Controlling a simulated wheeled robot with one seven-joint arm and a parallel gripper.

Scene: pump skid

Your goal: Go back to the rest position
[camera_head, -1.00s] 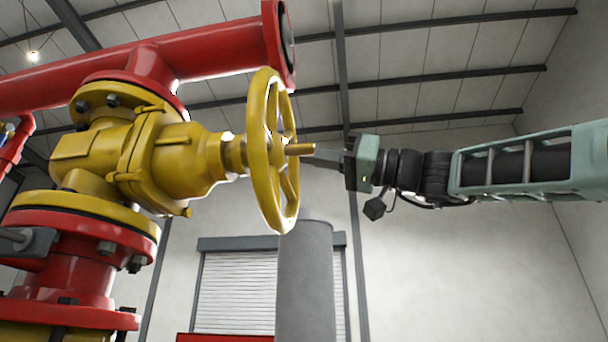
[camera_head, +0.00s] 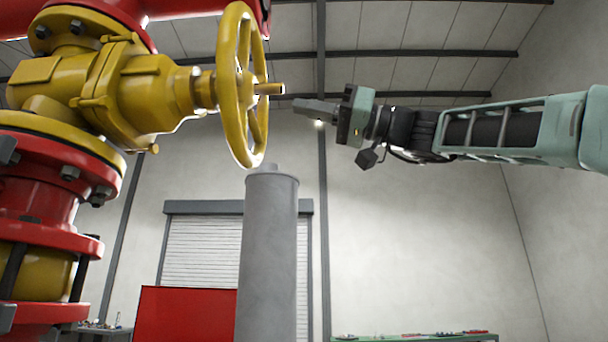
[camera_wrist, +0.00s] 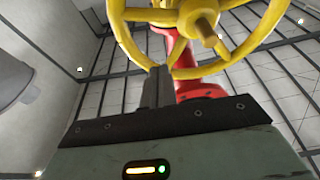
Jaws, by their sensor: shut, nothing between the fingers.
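My gripper (camera_head: 316,107) is shut and empty, with its fingers pointing left in the head view. It is to the right of the yellow handwheel (camera_head: 232,85) and a little below its stem, apart from both. The handwheel sits on a yellow valve (camera_head: 125,85) bolted to red pipework. In the wrist view the closed fingers (camera_wrist: 157,88) stand upright in the middle, and the handwheel (camera_wrist: 130,42) fills the top, with its stem end facing the camera.
A grey cylindrical post (camera_head: 268,260) stands below the handwheel. A red panel (camera_head: 185,315) and a shutter door (camera_head: 200,250) are behind. A green-topped bench (camera_head: 415,337) stands at the bottom right. The space right of the wheel, around my arm, is free.

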